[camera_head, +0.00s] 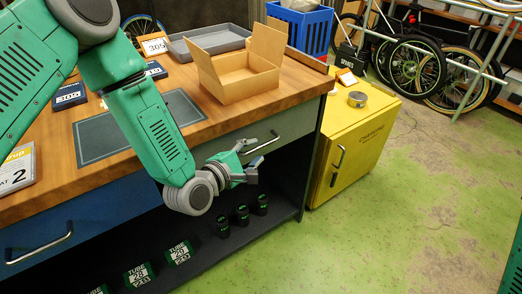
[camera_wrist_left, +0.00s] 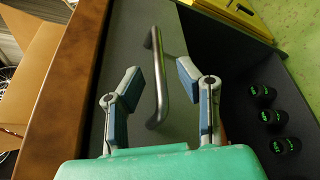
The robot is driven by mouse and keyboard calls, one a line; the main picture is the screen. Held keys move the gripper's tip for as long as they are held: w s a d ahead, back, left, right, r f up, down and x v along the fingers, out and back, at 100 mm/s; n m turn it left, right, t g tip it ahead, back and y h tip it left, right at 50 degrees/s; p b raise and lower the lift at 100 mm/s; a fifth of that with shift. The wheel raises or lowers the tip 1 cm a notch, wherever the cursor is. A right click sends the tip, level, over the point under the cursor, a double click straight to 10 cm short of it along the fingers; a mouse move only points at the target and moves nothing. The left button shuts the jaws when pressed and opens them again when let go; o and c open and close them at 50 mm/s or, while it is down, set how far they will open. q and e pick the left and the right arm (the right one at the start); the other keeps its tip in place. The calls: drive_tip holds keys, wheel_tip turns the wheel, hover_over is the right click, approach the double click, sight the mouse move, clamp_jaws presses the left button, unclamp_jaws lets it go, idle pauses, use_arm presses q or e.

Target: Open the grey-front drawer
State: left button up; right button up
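The grey-front drawer (camera_head: 291,125) sits under the wooden worktop and looks shut. Its metal bar handle (camera_head: 262,143) also shows in the left wrist view (camera_wrist_left: 157,80). My left gripper (camera_head: 251,168) is open just in front of the drawer, near the handle. In the left wrist view, its two fingers (camera_wrist_left: 157,85) stand apart with the handle between them in the picture. I cannot tell if the fingers touch it. My right gripper is out of view; a green part shows at the right edge of the head view.
A blue-front drawer (camera_head: 95,217) is at the left. An open cardboard box (camera_head: 240,75) stands on the worktop (camera_head: 215,122). Below is a dark shelf (camera_head: 275,219) with several black containers and tube boxes. A yellow cabinet (camera_head: 355,140) stands right. Green floor in front is clear.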

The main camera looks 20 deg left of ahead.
sight(261, 146)
use_arm(q)
drive_tip(key=shift+b+x, duration=0.3)
drive_tip(key=shift+x, duration=1.35)
clamp_jaws()
drive_tip(key=shift+d, duration=0.1)
